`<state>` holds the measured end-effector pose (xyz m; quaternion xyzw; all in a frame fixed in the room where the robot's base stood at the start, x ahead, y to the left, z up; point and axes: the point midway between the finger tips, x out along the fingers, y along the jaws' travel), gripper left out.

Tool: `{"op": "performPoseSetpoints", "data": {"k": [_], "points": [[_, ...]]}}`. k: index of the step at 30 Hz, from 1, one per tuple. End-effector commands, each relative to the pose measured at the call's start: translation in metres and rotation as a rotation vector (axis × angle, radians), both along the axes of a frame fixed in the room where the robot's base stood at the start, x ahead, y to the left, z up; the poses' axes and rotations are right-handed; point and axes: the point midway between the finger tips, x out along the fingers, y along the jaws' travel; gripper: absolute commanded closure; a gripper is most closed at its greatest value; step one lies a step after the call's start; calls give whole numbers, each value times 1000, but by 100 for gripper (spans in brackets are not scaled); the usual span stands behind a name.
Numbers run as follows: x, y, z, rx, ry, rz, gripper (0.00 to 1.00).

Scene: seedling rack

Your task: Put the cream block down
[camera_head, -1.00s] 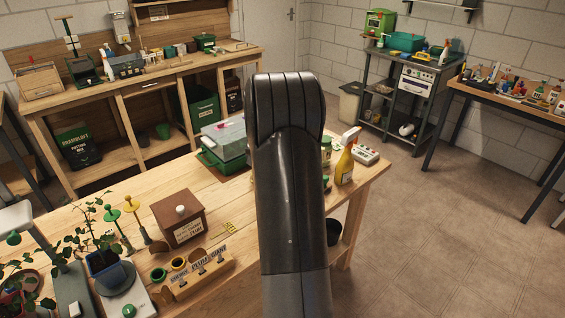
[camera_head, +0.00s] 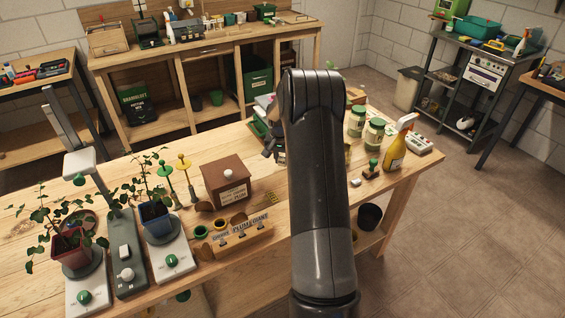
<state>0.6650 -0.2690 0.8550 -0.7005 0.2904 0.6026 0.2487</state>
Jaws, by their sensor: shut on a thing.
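My gripper (camera_head: 270,146) shows only as a small dark part to the left of my arm, above the far part of the wooden table (camera_head: 118,172). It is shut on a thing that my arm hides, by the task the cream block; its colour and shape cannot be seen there. I cannot tell whether the held thing touches anything. A small pale block (camera_head: 356,182) lies on the table right of my arm, near a green-handled stamp (camera_head: 372,169).
Potted seedlings (camera_head: 156,214) stand further left.

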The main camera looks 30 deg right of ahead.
Motion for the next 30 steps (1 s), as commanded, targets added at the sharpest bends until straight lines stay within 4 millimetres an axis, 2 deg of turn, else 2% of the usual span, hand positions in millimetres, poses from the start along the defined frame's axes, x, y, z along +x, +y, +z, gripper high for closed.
{"op": "performPoseSetpoints", "data": {"k": [3,14,15,21,23,30], "points": [[0,0,-17,2,1,-1,95],[0,0,-21,1,1,0,95],[0,0,-21,0,0,0,72],[0,0,-21,0,0,0,56],[0,0,-21,0,0,0,52],[0,0,-19,0,0,0,52]]}}
